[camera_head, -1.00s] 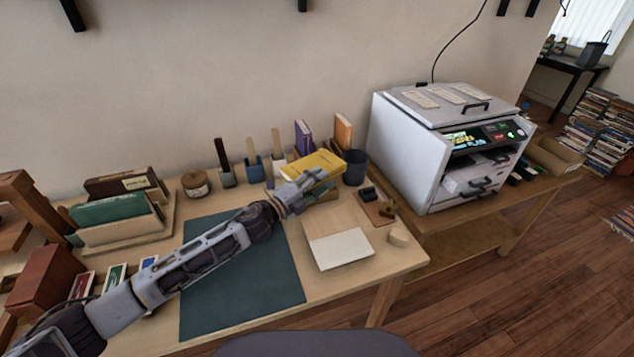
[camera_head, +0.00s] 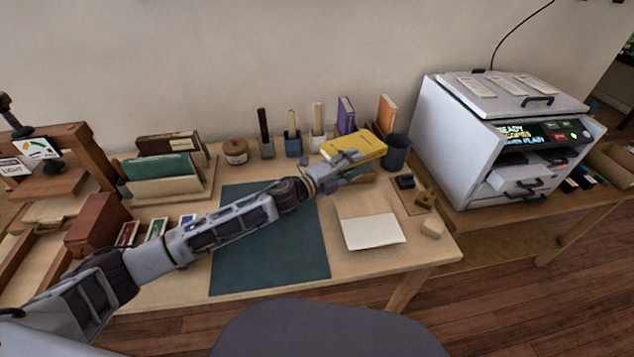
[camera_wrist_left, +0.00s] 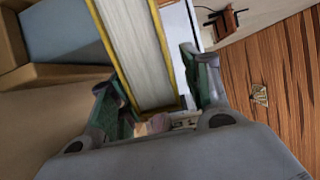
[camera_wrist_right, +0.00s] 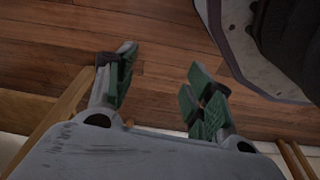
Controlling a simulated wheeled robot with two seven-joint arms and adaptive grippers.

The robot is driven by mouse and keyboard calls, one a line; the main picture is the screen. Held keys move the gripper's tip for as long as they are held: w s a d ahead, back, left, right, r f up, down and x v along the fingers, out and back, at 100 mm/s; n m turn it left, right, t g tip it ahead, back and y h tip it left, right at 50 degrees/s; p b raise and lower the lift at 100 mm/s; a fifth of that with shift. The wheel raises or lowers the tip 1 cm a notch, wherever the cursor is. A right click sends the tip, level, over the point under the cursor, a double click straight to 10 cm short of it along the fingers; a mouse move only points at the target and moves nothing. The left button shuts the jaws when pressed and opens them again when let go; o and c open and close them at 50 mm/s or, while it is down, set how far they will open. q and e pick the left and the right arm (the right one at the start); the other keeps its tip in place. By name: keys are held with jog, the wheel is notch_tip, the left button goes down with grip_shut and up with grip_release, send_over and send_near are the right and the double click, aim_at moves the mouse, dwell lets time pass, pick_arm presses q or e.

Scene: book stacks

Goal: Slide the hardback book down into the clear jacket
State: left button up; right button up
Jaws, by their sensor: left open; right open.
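The yellow hardback book (camera_head: 362,146) lies raised at the back right of the desk, beside a dark cup. My left gripper (camera_head: 345,165) is at its near edge. In the left wrist view the book's pale page block (camera_wrist_left: 135,45), edged in yellow, comes down between the open fingers (camera_wrist_left: 152,80); I cannot tell whether they touch it. A flat sheet, white at the front (camera_head: 374,232) and see-through or wood-coloured behind, lies on the desk; it may be the clear jacket. My right gripper (camera_wrist_right: 160,65) is open and empty above the wooden floor.
A dark green mat (camera_head: 270,250) covers the middle of the desk under my left arm. The dark cup (camera_head: 395,152), a small wooden block (camera_head: 432,227) and a white printer (camera_head: 490,140) stand to the right. A dark chair back (camera_head: 325,330) is in front.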

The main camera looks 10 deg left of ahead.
pick_arm(q)
jog(key=v, duration=1.2)
jog(key=shift+s+r, duration=0.15)
jog(key=shift+s, duration=0.1)
pick_arm(e)
jog(key=shift+s+d+f, duration=0.25)
jog(key=shift+s+f, duration=0.15)
jog(key=shift+f, duration=0.05)
jog(key=shift+s+f, duration=0.1)
jog(key=shift+s, duration=0.1)
pick_arm(q)
notch_tip(320, 180, up, 22)
jog(key=p, duration=2.2)
pick_arm(e)
jog(key=s+d+r, duration=0.2)
jog(key=s, duration=0.8)
jog(key=s+d+r+g, duration=0.1)
jog(key=s+d+r, duration=0.1)
jog(key=s, duration=0.8)
jog(key=shift+s+d+r, duration=0.2)
jog(key=shift+s+r, duration=0.05)
jog(key=shift+r, duration=0.2)
